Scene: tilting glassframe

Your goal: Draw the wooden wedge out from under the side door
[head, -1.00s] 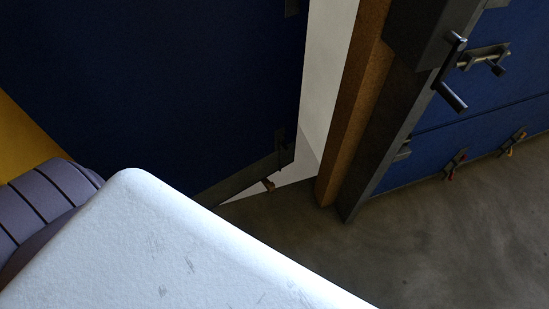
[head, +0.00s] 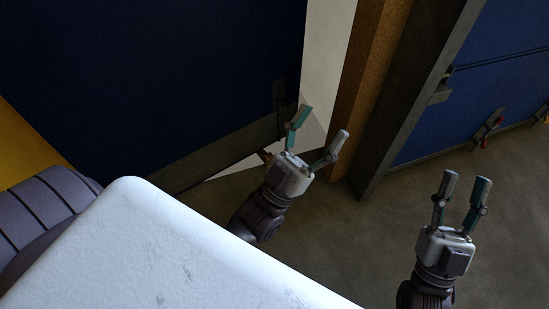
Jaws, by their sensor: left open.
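The side door (head: 150,80) is a large dark blue panel with a grey strip along its bottom edge, at the left and centre. A small brown piece, apparently the wooden wedge (head: 264,155), shows at the door's foot near its free corner. It is partly hidden behind my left gripper, and how far it reaches under the door cannot be seen. My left gripper (head: 320,124) is open and empty, with its fingers pointing up and right past the wedge in the picture. My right gripper (head: 465,181) is open and empty over the floor at the lower right.
A brown post (head: 366,80) and a dark grey frame (head: 410,100) stand right of the door, with a pale gap (head: 325,60) between door and post. Another blue panel (head: 510,60) with latches (head: 488,128) is at the right. Grey floor (head: 360,240) lies open below.

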